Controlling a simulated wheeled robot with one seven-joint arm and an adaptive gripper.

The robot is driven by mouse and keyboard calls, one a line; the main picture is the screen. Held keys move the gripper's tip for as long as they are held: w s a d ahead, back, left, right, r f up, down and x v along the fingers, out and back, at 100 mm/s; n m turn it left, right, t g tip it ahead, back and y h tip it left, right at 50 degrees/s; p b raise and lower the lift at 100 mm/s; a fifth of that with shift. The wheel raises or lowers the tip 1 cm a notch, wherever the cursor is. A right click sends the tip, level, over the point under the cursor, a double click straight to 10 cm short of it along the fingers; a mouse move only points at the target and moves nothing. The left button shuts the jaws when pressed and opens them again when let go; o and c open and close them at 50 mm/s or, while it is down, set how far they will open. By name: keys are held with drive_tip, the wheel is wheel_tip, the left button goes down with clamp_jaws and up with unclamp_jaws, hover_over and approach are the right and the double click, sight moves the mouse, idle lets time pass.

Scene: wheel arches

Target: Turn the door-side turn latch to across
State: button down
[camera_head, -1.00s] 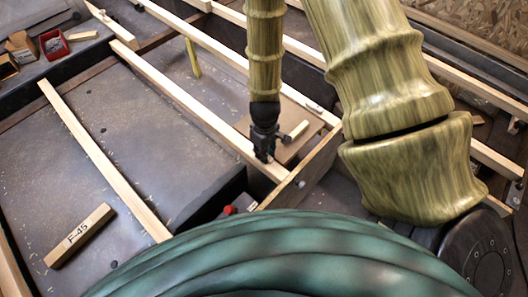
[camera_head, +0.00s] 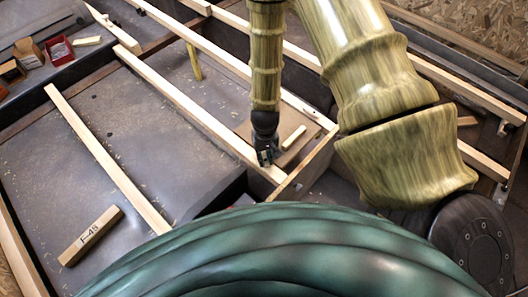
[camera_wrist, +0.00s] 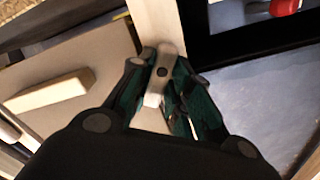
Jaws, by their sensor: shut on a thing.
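The turn latch (camera_wrist: 161,73) is a short, pale bar with a dark pivot on a pale wooden rail (camera_wrist: 153,20) in the wrist view. It lies nearly lengthwise along the rail, slightly slanted to it. My gripper (camera_wrist: 163,88) is shut on the latch, with dark green-lined fingers on both sides of it. In the head view my gripper (camera_head: 267,156) points down at the near end of the rail (camera_head: 205,120), and it mostly hides the latch there.
A loose wooden bar (camera_head: 294,137) lies on a brown panel beside the rail. A block marked F-45 (camera_head: 90,236) lies on the grey surface at left. A red bin (camera_head: 59,50) stands at the back left. A red object (camera_wrist: 289,6) shows at the wrist view's top right.

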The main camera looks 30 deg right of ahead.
drive_tip(key=m+p, duration=0.2)
drive_tip(key=m, duration=0.1)
drive_tip(key=m+p, duration=0.1)
drive_tip(key=m, duration=0.1)
drive_tip(key=shift+s+d+r+m+p, duration=0.1)
drive_tip(key=shift+d+r+m+p, duration=0.1)
drive_tip(key=shift+m+p, duration=0.2)
drive_tip(key=m+p, duration=0.1)
drive_tip(key=m, duration=0.1)
drive_tip(key=m+p, duration=0.1)
drive_tip(key=m, duration=0.2)
drive_tip(key=shift+s+d+f, duration=0.15)
drive_tip(key=shift+m, duration=0.4)
drive_tip(key=c, duration=1.3)
unclamp_jaws()
